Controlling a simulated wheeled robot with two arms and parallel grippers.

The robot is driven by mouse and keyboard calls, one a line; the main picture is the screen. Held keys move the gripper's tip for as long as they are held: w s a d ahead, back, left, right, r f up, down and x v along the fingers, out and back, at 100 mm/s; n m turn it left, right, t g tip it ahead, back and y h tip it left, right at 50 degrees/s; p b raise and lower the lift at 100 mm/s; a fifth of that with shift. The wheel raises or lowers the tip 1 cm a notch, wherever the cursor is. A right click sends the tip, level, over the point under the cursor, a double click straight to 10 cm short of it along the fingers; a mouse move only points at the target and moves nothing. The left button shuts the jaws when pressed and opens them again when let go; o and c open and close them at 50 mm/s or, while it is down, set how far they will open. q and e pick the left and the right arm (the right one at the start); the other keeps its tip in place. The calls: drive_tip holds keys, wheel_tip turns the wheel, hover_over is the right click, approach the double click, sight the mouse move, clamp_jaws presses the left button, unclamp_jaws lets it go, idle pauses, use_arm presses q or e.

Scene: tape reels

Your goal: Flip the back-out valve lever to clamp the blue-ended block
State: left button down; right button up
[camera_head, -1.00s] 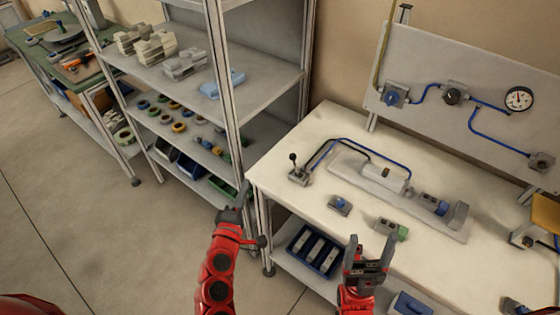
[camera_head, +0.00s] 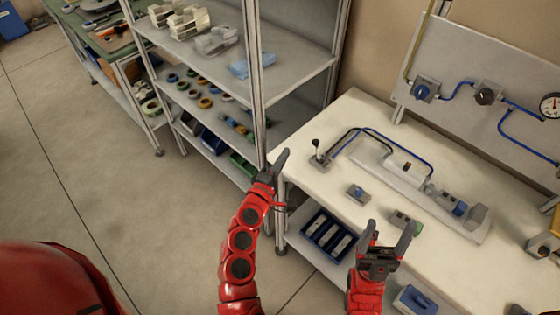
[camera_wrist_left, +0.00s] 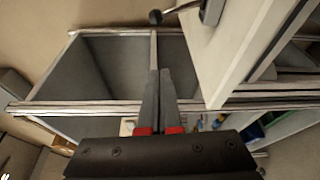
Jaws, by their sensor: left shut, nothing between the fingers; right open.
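The valve lever (camera_head: 318,155) stands on a small base at the left end of the white bench, its black knob up. It also shows at the top of the left wrist view (camera_wrist_left: 208,10). A block with a blue part (camera_head: 453,205) sits on the grey fixture (camera_head: 372,181), near its right end. My left gripper (camera_head: 279,160) is shut and empty at the bench's left edge, to the left of the lever and apart from it. It also shows in the left wrist view (camera_wrist_left: 159,75). My right gripper (camera_head: 388,238) is open and empty over the bench's front edge.
A small blue-topped part (camera_head: 358,192) and a green-ended block (camera_head: 405,220) lie on the white bench (camera_head: 310,190). A shelf rack (camera_head: 258,80) stands close to the left. A blue bin (camera_head: 325,236) is on the lower shelf. A panel with a gauge rises behind.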

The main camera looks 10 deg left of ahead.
sight(317, 149)
use_arm(q)
drive_tip(key=x, duration=0.2)
drive_tip(key=p+x, duration=0.1)
drive_tip(key=x, duration=0.1)
drive_tip(key=shift+w+d+r, duration=0.15)
drive_tip(key=shift+w+r, duration=0.05)
drive_tip(key=shift+w, duration=0.2)
drive_tip(key=d, duration=0.1)
drive_tip(key=d+p, duration=0.1)
drive_tip(key=shift+s+d, duration=0.2)
drive_tip(key=shift+d, duration=0.1)
drive_tip(key=shift+s+d+p, duration=0.15)
drive_tip(key=shift+d+p, duration=0.3)
drive_tip(key=shift+d, duration=0.1)
drive_tip(key=shift+f, duration=0.1)
drive_tip(key=shift+d+b, duration=0.1)
drive_tip(key=shift+b, duration=0.4)
drive_tip(key=shift+d+m, duration=0.1)
drive_tip(key=shift+m, duration=0.2)
drive_tip(key=shift+s+b, duration=0.1)
drive_tip(key=shift+b, duration=0.2)
